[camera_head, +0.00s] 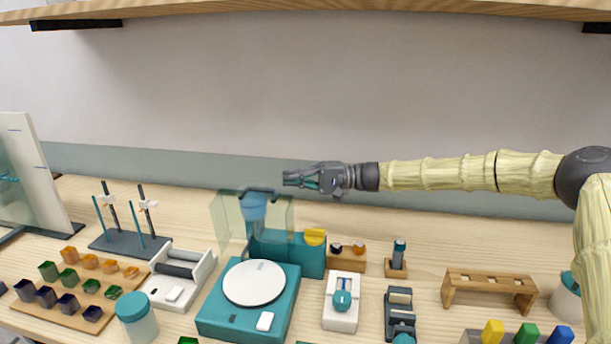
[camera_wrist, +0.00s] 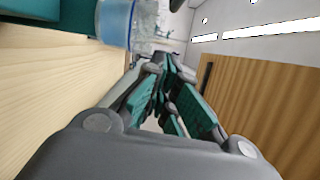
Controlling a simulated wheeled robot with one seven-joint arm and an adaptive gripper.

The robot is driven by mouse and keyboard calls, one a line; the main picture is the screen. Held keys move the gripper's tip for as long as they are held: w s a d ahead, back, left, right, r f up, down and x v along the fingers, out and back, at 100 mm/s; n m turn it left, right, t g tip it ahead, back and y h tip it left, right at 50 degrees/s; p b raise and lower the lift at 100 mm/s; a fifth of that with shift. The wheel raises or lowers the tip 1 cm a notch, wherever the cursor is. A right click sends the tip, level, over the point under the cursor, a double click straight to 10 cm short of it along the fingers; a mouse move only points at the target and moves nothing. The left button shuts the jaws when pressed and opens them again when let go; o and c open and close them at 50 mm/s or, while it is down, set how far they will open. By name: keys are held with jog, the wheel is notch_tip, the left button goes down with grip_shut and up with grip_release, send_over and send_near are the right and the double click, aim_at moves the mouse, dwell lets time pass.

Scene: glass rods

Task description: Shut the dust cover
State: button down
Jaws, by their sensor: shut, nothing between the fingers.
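The dust cover (camera_head: 228,222) is a clear, green-tinted box shape with a dark bar along its top edge. In the head view it stands raised behind the teal device (camera_head: 213,318) with the round white plate (camera_head: 254,283), leaving the plate uncovered. My gripper (camera_head: 286,179) is shut and empty, pointing left, just right of and slightly above the cover's top edge in the picture. I cannot tell their distance in depth. In the wrist view my gripper's fingers (camera_wrist: 163,62) are together with nothing between them. A clear shape beyond them may be the cover.
A shelf (camera_head: 330,8) runs overhead. Air around my gripper is clear.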

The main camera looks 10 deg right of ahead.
jog(key=s+a+p, duration=0.2)
jog(key=s+a, duration=0.1)
jog(key=a, duration=0.2)
jog(key=shift+s+r, duration=0.25)
jog(key=shift+s, duration=0.1)
dwell(0.3)
jog(key=shift+s+a+r+n+b, duration=0.1)
jog(key=shift+s+r+n+b, duration=0.05)
jog(key=shift+s+n+b, duration=0.4)
jog(key=s+a+f+n+t+h+b, duration=0.1)
jog(key=s+a+f+n+h+b, duration=0.1)
jog(key=s+n+b, duration=0.4)
jog(key=s+a+f+n+t+h+b, duration=0.1)
jog(key=s+a+f+n+b, duration=0.3)
jog(key=s+n+b, duration=0.3)
jog(key=s+b, duration=0.5)
jog(key=b, duration=0.6)
jog(key=shift+t+h+b, duration=0.4)
